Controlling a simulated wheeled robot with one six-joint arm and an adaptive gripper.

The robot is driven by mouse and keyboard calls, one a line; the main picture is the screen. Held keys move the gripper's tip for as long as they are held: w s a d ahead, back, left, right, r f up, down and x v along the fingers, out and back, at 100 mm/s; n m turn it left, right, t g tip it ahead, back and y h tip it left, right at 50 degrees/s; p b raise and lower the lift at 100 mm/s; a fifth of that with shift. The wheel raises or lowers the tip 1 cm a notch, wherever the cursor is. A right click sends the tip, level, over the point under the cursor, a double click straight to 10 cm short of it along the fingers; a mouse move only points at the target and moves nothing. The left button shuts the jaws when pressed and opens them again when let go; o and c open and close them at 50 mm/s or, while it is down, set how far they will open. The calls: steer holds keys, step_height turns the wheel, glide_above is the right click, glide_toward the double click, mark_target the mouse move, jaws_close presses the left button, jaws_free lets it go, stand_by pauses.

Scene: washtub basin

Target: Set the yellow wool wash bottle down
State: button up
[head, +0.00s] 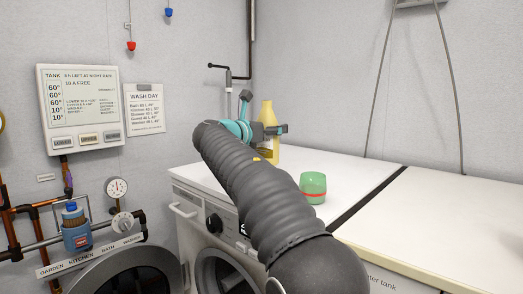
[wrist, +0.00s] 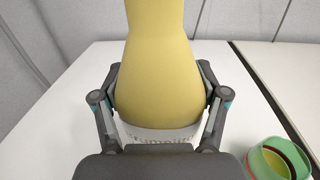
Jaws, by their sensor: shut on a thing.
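The yellow wool wash bottle (head: 267,112) is upright over the far part of the white top, beside my gripper (head: 274,130). In the wrist view the bottle (wrist: 158,60) fills the middle, with a finger of my gripper (wrist: 158,88) against each side. The gripper is shut on its body. A pale band with lettering shows low on the bottle. Its base is hidden behind my gripper in the wrist view, and I cannot tell whether it touches the white top (head: 345,172).
A green tub with a red band (head: 313,188) stands on the top, right of my arm; it also shows in the wrist view (wrist: 277,158). A dark strip (head: 368,197) crosses the top. Walls stand behind.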

mark_target(259, 148)
steer(key=a, duration=0.1)
steer(key=a+f, duration=0.2)
steer(key=shift+w+a, duration=0.15)
steer(key=shift+w, duration=0.15)
steer(key=shift+f+b, duration=0.65)
steer(key=shift+f, duration=1.25)
steer(key=shift+f, duration=0.1)
steer(key=o, duration=1.8)
steer(key=shift+f, duration=0.1)
steer(key=shift+s+a, duration=0.1)
steer(key=shift+s, duration=0.15)
steer(key=v, duration=1.1)
steer(key=shift+s+a+b, duration=0.2)
steer(key=shift+b, duration=0.1)
